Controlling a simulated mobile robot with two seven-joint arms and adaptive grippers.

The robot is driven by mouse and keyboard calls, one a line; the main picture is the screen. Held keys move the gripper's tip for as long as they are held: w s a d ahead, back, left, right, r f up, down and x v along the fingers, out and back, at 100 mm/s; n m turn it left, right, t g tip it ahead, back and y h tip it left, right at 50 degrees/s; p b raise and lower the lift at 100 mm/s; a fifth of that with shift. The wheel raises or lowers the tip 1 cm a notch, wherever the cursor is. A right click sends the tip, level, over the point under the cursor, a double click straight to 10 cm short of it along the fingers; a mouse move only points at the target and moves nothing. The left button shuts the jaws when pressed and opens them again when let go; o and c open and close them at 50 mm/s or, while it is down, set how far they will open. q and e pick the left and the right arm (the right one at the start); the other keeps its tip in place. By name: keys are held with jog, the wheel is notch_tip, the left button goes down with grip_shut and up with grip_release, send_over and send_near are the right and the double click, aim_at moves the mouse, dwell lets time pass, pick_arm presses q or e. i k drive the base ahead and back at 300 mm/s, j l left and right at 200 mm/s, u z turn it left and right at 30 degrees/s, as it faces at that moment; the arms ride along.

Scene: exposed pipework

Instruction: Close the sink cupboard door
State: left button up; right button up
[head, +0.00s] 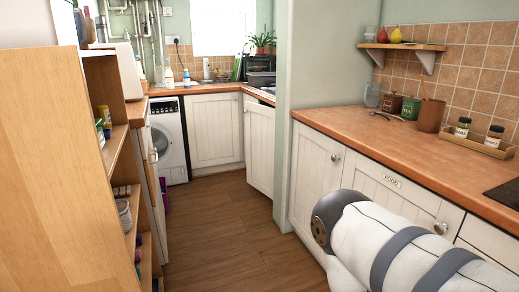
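A white panelled cupboard door (259,147) stands under the worktop at the back right, below the sink area (262,79); I take it to be the sink cupboard door. A dark gap shows along its top, and it looks ajar, but I cannot tell how far. Its right side is hidden behind the green wall end. A second white cupboard door (214,130) beside it on the back wall looks shut. My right arm's white links fill the lower right. Neither gripper is in view.
Wooden floor (215,230) is clear between the open wooden shelf unit (50,170) on the left and the right-hand cupboards (315,165). The green wall end (284,110) narrows the way. A washing machine (167,140) stands at the back left.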

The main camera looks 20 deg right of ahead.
aim_at(260, 118)
jog(key=i+l+z, duration=0.4)
jog(key=i+l, duration=0.2)
jog(key=i+l+u, duration=0.1)
jog(key=i, duration=0.4)
jog(key=i+l, duration=0.1)
jog(key=i, duration=0.4)
jog(key=i+l+u, duration=0.15)
jog(key=i, duration=0.35)
jog(key=i+l, duration=0.2)
jog(key=i, duration=0.3)
jog(key=i+l+u, duration=0.15)
jog(key=i, duration=0.35)
jog(key=i+l, duration=0.1)
jog(key=i, duration=0.55)
jog(key=i+l, duration=0.15)
jog(key=i, duration=0.55)
jog(key=k+z, duration=0.05)
